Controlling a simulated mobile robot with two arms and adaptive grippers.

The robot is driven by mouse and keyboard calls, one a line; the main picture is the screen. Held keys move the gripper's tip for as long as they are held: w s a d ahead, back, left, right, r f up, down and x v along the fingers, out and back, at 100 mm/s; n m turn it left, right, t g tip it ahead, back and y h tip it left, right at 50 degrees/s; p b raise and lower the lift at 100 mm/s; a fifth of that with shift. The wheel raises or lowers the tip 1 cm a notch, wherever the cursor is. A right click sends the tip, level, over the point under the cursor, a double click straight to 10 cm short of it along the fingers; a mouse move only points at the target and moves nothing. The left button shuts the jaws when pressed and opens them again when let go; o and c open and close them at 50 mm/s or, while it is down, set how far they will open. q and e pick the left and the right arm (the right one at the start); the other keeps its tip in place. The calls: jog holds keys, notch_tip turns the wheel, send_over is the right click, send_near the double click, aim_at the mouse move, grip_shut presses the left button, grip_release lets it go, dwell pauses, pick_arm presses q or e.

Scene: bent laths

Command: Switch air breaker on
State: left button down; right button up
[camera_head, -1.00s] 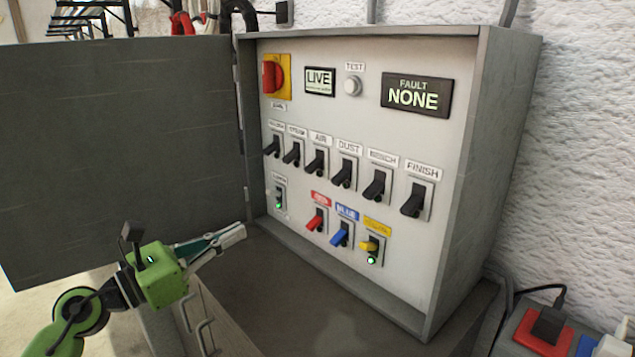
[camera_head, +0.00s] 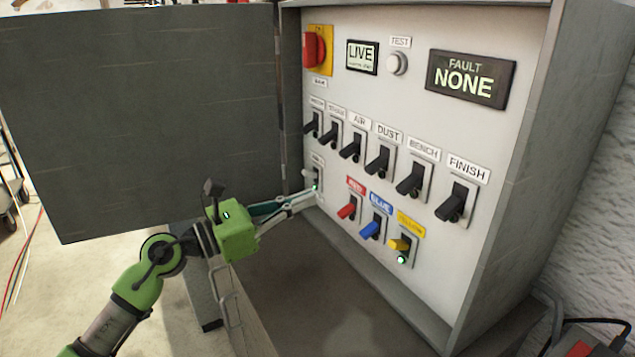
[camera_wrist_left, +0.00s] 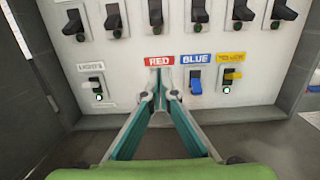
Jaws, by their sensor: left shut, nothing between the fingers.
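The AIR breaker (camera_head: 352,148) is a black lever under an AIR label, third from left in the upper row of the panel. Its lever slants down and no lit lamp shows on it. In the left wrist view its lower part (camera_wrist_left: 155,14) shows at the top edge. My left gripper (camera_head: 314,196) is shut and empty, pointing at the panel below the AIR breaker, its tips near the LIGHTS switch in the head view. In the left wrist view the fingertips (camera_wrist_left: 160,92) cover most of the red switch; contact cannot be told. My right gripper is out of view.
The grey cabinet door (camera_head: 140,120) stands open on the left. Other black breakers, such as DUST (camera_head: 379,158), flank AIR. Below are red (camera_head: 347,208), blue (camera_head: 372,227) and yellow (camera_head: 401,245) switches; yellow has a green lamp. The fault display (camera_head: 470,78) reads NONE.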

aim_at(349, 150)
pick_arm(q)
jog(key=p+x, duration=0.1)
jog(key=x, duration=0.3)
jog(key=p+x, duration=0.2)
jog(key=x, duration=0.2)
jog(key=shift+w+d+r, duration=0.15)
jog(key=shift+d+r, duration=0.1)
jog(key=shift+d, duration=0.1)
jog(key=r+p, duration=0.2)
jog(key=shift+a+r, duration=0.3)
jog(key=shift+r, duration=0.05)
jog(key=shift+s+a+r+p, duration=0.3)
jog(key=shift+s+a, duration=0.05)
jog(key=shift+s, duration=0.05)
jog(key=shift+w+d, duration=0.1)
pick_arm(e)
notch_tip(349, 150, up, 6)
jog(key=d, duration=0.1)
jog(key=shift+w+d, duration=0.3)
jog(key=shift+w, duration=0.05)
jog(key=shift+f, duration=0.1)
